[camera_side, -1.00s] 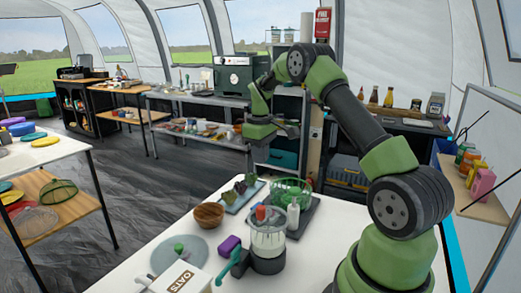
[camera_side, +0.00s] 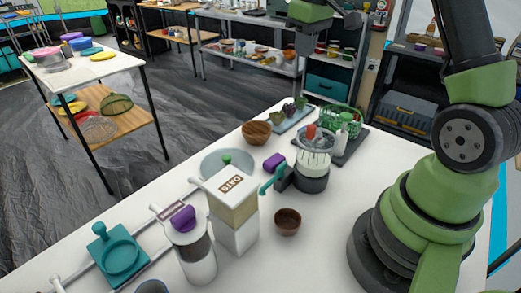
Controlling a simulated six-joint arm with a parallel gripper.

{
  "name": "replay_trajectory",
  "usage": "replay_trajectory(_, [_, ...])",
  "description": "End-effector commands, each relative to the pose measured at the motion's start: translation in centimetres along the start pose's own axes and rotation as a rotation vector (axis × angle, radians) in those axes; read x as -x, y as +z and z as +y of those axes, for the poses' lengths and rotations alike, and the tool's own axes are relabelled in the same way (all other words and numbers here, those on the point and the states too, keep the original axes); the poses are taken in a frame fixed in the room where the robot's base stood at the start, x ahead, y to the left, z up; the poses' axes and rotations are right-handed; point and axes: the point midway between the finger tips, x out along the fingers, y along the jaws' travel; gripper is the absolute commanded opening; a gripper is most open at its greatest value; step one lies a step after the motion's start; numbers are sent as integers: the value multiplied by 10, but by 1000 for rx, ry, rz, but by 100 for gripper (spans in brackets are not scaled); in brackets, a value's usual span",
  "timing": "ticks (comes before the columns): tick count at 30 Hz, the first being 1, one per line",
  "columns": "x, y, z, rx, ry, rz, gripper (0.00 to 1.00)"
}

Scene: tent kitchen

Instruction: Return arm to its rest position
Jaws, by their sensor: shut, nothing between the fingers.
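My gripper (camera_side: 302,48) is at the top of the side view, high above the back of the white table (camera_side: 385,160). Its green wrist housing is cut by the picture's upper edge. The dark fingers point down, shut with nothing between them, and touch nothing. My arm rises from its green and black base on the right side of the table, and its upper part runs out of the picture.
A side table (camera_side: 98,68) is at left. The table between the blender and my base is clear.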

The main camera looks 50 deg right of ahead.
Motion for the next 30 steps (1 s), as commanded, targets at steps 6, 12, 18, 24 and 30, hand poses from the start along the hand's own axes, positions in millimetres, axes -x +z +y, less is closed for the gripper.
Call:
replay_trajectory(6, [69,35,-78,-76,-29,165,0])
replay_trajectory(12, [101,92,-133,-158,-107,298,0])
replay_trajectory(18, [106,151,-167,-239,-214,398,0])
replay_trajectory(24, [98,183,-179,-290,-286,441,0])
replay_trajectory(30, [101,174,-177,-287,-270,420,0])
